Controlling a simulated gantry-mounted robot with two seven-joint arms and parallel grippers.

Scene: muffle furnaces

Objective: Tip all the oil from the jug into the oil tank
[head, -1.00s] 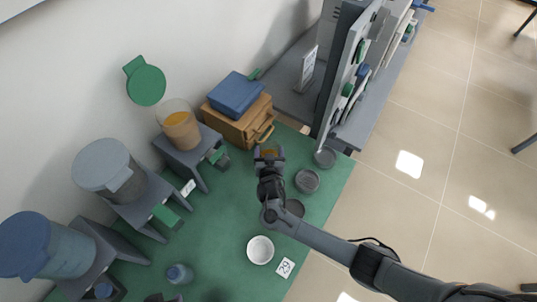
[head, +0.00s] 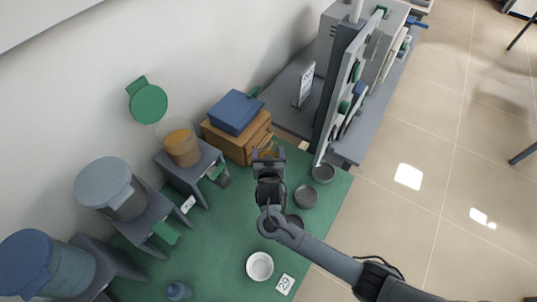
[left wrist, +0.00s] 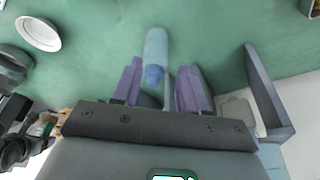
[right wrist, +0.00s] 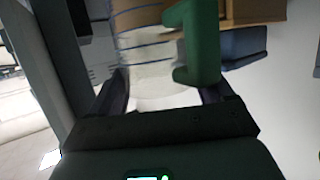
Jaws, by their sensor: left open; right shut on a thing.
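My right gripper (head: 268,154) is shut on the jug.
A wooden box (head: 240,140) with a blue case (head: 236,114) stands behind the right gripper. Two lidded tanks, grey (head: 105,185) and blue (head: 45,265), line the wall. Dark dishes (head: 306,196) and a white bowl (head: 260,266) lie on the green mat (head: 215,250).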

